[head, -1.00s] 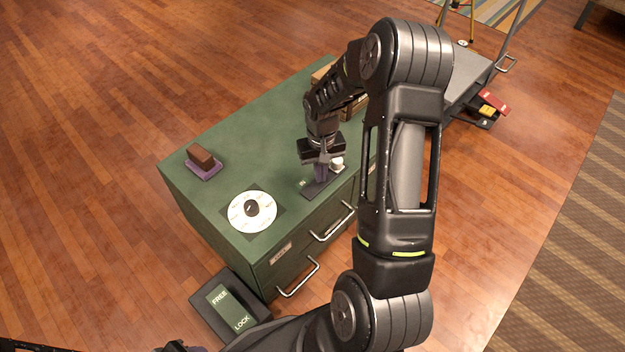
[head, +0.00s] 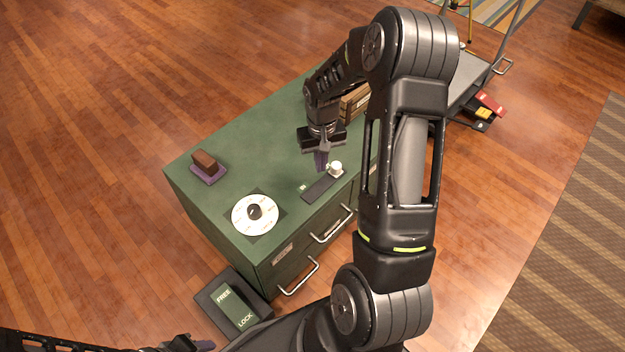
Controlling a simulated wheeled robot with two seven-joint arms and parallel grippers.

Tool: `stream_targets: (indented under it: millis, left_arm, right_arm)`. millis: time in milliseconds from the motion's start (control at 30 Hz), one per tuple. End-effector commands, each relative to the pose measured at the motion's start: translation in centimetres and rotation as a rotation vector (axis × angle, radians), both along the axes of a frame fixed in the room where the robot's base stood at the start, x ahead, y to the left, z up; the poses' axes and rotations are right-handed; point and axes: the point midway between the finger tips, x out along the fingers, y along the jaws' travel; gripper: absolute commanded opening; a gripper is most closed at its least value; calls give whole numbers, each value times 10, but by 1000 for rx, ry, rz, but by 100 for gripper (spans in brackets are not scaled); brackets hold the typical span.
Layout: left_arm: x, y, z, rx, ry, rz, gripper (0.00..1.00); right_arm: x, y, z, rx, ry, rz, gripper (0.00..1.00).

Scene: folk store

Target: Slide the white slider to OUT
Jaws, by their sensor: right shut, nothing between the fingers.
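The white slider (head: 336,168) is a small white knob at the right, far end of a dark track plate (head: 318,188) on the green cabinet top (head: 250,140). A small green label (head: 303,187) lies by the plate's left side; its writing is too small to read. My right gripper (head: 321,165) is shut and empty, pointing down just left of the white slider, with its tips above the cabinet top. Whether it touches the slider I cannot tell. My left gripper (head: 195,345) shows only partly at the bottom edge, and its fingers are not clear.
A white dial with a black knob (head: 257,213) and a brown block on a purple base (head: 207,166) sit on the cabinet's left part. A wooden box (head: 354,103) stands behind my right arm. Drawer handles (head: 300,277) jut from the front. A FREE/LOCK panel (head: 234,307) is below.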

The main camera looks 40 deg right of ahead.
Motion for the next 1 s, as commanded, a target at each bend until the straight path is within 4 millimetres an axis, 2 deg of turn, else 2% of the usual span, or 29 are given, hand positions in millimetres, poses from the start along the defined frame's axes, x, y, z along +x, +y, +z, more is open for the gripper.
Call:
stream_targets:
  millis: [33, 200, 1000]
  left_arm:
    - [0, 0, 9, 0, 0, -1, 36]
    - [0, 0, 17, 0, 0, -1, 36]
    - [1, 1, 16, 1, -1, -1, 36]
  right_arm:
    - [0, 0, 10, 0, -1, 0, 0]
    - [0, 0, 22, 0, -1, 0, 0]
    - [0, 0, 21, 0, 0, -1, 0]
